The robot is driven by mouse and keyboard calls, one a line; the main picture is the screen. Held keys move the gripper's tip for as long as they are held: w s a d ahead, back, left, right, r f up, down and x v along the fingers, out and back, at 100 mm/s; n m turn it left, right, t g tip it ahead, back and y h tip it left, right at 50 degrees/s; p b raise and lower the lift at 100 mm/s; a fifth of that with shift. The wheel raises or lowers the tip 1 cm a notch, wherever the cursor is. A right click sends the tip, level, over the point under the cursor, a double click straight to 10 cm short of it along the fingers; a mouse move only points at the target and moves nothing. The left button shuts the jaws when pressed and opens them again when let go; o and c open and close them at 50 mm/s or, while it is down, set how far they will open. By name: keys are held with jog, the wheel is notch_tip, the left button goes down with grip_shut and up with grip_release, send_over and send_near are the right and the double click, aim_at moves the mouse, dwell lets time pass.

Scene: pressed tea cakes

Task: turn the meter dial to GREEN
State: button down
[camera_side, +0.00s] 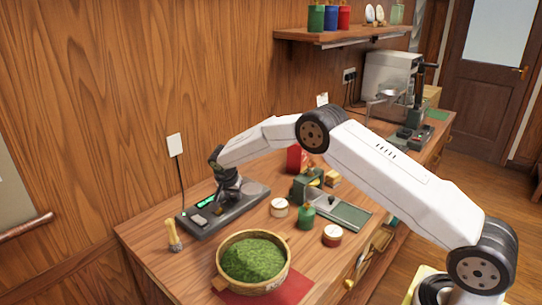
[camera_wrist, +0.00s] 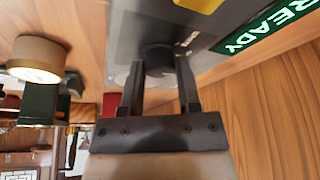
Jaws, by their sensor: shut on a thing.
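The meter (camera_side: 222,211) is a flat dark grey unit on the wooden counter, near the wall. Its small green display (camera_side: 206,202) is lit, and in the wrist view the display (camera_wrist: 268,28) reads "READY". My gripper (camera_wrist: 158,62) points at the meter's top face, with its two dark fingers on either side of the round black dial (camera_wrist: 157,50). It is shut on the dial. In the side view my gripper (camera_side: 230,196) hides the dial. The dial's pointer and any colour marks around it cannot be made out.
A wooden bowl (camera_side: 227,276) of green tea leaf stands in front on a red cloth. A brush (camera_side: 174,236) stands left of it. A pale-lidded tin (camera_side: 279,207), a green canister (camera_side: 306,217) and a red-banded tin (camera_side: 332,236) stand right of the meter.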

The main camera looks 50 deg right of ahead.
jog(key=shift+m+g, duration=0.4)
jog(key=shift+m, duration=0.6)
jog(key=shift+a, duration=0.1)
jog(key=shift+c, duration=1.6)
grip_release()
jog(key=v, duration=0.7)
jog(key=shift+a+r, duration=0.25)
jog(key=shift+r, duration=0.05)
jog(key=shift+s, duration=0.1)
